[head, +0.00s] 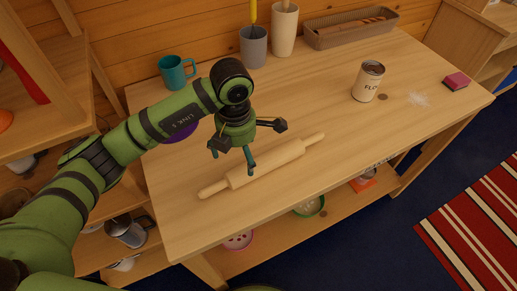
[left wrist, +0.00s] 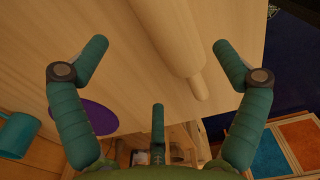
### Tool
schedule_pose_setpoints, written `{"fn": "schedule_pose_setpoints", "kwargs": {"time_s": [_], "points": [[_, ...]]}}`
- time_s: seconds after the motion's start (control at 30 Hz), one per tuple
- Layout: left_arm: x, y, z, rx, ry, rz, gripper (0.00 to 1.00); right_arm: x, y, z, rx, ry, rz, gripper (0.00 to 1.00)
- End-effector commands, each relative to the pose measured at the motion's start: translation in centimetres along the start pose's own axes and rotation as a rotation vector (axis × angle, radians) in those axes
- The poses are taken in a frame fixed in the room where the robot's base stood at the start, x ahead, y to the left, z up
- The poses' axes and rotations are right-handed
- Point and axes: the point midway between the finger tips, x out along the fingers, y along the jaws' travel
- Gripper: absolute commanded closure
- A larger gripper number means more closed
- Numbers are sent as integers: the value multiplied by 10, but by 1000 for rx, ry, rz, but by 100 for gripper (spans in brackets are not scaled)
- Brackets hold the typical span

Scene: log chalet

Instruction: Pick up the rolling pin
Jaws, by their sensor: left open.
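The pale wooden rolling pin (head: 267,164) lies slantwise on the wooden table (head: 330,132) near its front edge. My left gripper (head: 246,148) is open and empty, fingers spread, above the table at the pin's far side. One finger overlaps the pin's edge in the head view; I cannot tell whether it touches. In the left wrist view the rolling pin (left wrist: 168,38) shows between the spread fingers of the left gripper (left wrist: 162,72), right of the middle, with one handle pointing down. My right gripper is not in view.
A teal mug (head: 177,73), grey cup (head: 253,47), cream holder (head: 285,30) and basket (head: 350,27) stand at the back. A purple item (head: 181,131) is partly hidden by my arm.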

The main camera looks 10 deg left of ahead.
Motion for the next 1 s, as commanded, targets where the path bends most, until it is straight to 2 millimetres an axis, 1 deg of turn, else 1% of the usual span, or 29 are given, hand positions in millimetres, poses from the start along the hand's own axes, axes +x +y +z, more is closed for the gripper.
{"fn": "schedule_pose_setpoints", "kwargs": {"time_s": [0.03, 0.2, 0.3, 0.37, 0.5, 0.73, 0.77, 0.8, 0.87, 0.9, 0.93, 0.97, 1.0], "points": [[4, -2, 0, 1, 2, -5, 3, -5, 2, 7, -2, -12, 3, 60], [21, -2, 0, 0, 4, -6, 3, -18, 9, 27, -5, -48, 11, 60], [36, -3, 2, 1, 4, -6, 3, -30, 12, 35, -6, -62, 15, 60], [47, -3, 2, 0, 4, -5, 3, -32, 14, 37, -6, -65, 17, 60], [62, -2, 3, 0, 1, -2, 3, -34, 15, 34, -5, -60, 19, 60], [65, -2, 3, 2, 0, -1, 3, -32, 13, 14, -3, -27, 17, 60], [65, -2, 3, 2, 0, -1, 7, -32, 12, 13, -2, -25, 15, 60], [65, -2, 3, 2, 0, -1, 23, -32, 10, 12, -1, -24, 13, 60], [65, -2, 3, 2, -1, -1, 47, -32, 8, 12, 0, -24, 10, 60], [65, -2, 3, 2, -1, -1, 63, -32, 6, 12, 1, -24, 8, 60], [65, -2, 3, 2, -1, -1, 75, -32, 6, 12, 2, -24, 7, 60], [65, -2, 3, 2, 0, -1, 81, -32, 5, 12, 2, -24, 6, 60], [65, -2, 3, 2, 0, -1, 81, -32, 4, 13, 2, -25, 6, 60]]}}
